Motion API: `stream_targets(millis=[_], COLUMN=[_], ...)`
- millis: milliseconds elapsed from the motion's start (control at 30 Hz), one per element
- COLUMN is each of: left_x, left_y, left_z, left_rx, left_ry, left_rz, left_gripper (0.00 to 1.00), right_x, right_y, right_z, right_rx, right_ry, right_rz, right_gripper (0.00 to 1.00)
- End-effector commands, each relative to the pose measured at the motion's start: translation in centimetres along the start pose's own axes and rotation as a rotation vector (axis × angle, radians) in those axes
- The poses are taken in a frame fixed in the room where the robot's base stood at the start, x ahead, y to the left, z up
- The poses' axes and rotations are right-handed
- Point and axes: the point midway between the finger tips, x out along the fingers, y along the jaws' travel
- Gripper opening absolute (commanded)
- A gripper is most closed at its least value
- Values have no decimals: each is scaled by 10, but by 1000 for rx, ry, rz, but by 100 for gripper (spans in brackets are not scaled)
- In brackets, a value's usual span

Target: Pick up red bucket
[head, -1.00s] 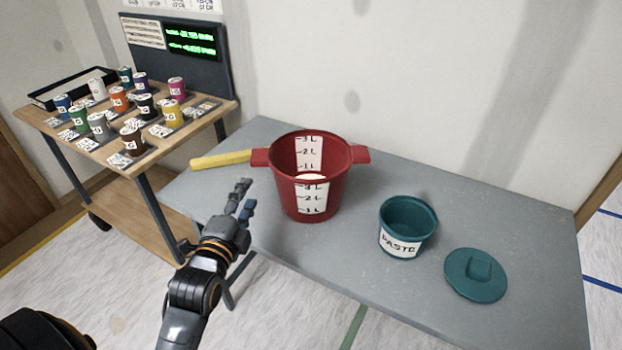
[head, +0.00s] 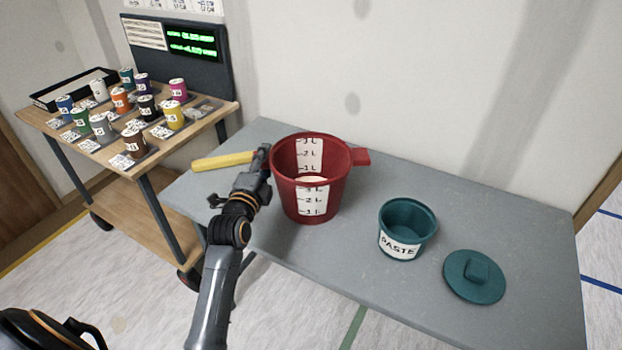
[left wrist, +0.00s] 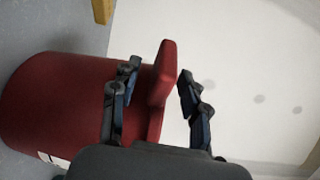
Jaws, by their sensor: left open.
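The red bucket (head: 325,195) stands upright on the grey table, with white measuring labels inside and out and a side handle on the right (head: 360,157). My left gripper (head: 264,160) is at the bucket's left side, hiding the left handle in the head view. In the left wrist view the bucket (left wrist: 60,105) lies at the left, and its left handle (left wrist: 163,72) sits between the open fingers of my left gripper (left wrist: 158,88). A gap shows between the handle and the right finger.
The grey table (head: 480,205) also holds a teal paste tub (head: 405,225), a teal lid (head: 473,277) and a yellow bar (head: 222,161) just left of the bucket. A wooden cart (head: 60,122) with several coloured cans stands at the left. The wall is close behind.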

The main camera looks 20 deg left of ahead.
Motion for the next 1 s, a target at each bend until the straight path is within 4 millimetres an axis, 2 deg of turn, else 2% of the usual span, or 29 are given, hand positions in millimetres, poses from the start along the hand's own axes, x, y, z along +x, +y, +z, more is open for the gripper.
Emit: stream_targets(millis=[100, 333, 367, 567, 1000], left_x=[10, 12, 12, 11, 12], left_y=[-1, 0, 0, 0, -3], left_z=[0, 0, 0, 0, 0], left_rx=[-1, 0, 0, 0, -2], left_ry=[0, 0, 0, 0, 0], left_rz=[-1, 0, 0, 0, -7], left_gripper=[45, 45, 41, 0, 0], right_x=[-1, -1, -1, -1, -1], right_y=[0, 0, 1, 2, 3], right_z=[0, 0, 0, 0, 1], right_rx=[-1, -1, -1, -2, -2], right_ry=[0, 0, 0, -1, -1], right_rz=[0, 1, 1, 2, 3], right_gripper=[40, 40, 40, 40, 40])
